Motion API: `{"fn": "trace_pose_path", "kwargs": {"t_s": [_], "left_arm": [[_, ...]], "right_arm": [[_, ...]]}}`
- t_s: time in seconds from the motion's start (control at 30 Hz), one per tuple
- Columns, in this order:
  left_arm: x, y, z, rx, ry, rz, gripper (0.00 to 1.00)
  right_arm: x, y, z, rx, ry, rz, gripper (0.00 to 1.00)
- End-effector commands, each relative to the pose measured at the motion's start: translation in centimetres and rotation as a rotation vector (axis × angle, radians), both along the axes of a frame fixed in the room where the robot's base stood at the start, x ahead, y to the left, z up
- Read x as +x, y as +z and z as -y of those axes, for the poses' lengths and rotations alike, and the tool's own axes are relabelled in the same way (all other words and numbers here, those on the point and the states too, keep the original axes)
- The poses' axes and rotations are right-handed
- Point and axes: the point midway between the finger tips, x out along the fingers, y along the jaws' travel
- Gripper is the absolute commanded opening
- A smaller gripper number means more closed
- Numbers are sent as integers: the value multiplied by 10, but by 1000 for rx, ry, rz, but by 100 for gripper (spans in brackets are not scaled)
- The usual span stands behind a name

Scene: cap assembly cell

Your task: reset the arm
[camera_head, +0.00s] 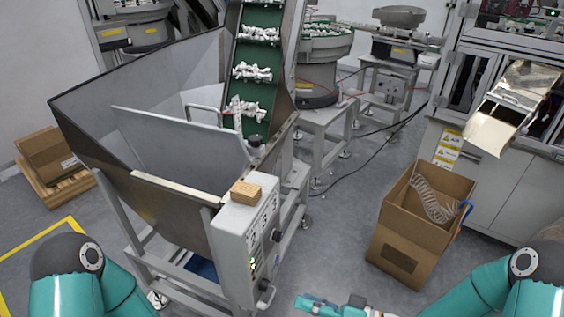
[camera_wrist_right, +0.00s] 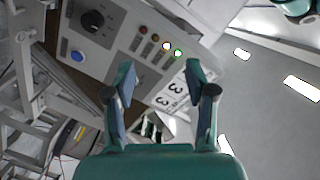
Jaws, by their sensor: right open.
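My right arm (camera_head: 520,285) comes in at the bottom right of the head view. Its gripper (camera_head: 305,302) lies low at the bottom edge, in front of the hopper's control box. In the right wrist view, the right gripper (camera_wrist_right: 160,75) has its two teal fingers spread apart with nothing between them. Beyond the fingers is the control panel (camera_wrist_right: 122,42), with a black knob, a blue button and small lit lamps; I see no contact with it. My left arm (camera_head: 80,280) shows at the bottom left of the head view, but its gripper is outside the frame.
A large metal hopper (camera_head: 90,125) stands left of centre, with a green conveyor (camera_head: 256,55) carrying white parts. A wooden block (camera_head: 246,192) sits on the control box (camera_head: 233,240). An open cardboard box (camera_head: 398,255) stands on the floor at right. Grey floor (camera_head: 335,215) is clear between them.

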Motion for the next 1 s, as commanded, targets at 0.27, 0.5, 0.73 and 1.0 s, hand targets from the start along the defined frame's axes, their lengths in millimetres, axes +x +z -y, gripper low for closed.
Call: {"fn": "trace_pose_path", "kwargs": {"t_s": [0.27, 0.5, 0.73, 1.0], "left_arm": [[0, 21, 0, 0, 0, 0, 40], [0, 30, 0, 0, 0, 0, 40], [0, 29, 0, 0, 0, 0, 40], [0, 29, 0, 0, 0, 0, 40]], "right_arm": [[7, -58, -2, -246, -186, -227, 56], [-50, -144, 36, -634, -294, -585, 56], [-114, -174, 66, -837, -251, -838, 56], [-125, -176, 63, -886, -168, -823, 56]]}}
